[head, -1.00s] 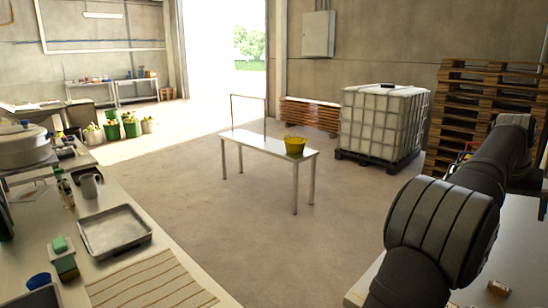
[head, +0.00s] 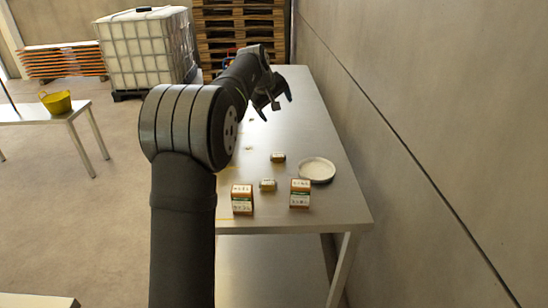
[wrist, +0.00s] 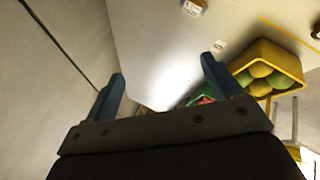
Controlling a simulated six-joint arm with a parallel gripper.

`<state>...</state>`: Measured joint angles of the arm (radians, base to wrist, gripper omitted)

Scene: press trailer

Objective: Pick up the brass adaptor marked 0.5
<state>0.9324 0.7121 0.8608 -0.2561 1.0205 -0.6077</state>
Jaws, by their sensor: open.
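My gripper (head: 275,106) is open and empty above the far part of the steel table (head: 312,118) in the head view. Its two fingers also stand apart in the wrist view (wrist: 163,68). Two small brass-coloured blocks with pale labels lie on the near part of the table, one farther back (head: 278,157) and one nearer (head: 268,185). Their marks are too small to read, so I cannot tell which piece is marked 0.5. A small labelled piece (wrist: 193,7) shows at the top of the wrist view, clear of the fingers.
Two orange-brown labelled boxes stand near the front edge, left (head: 242,200) and right (head: 300,194). A round pale dish (head: 317,170) lies behind the right one. A wall (head: 400,130) runs along the right.

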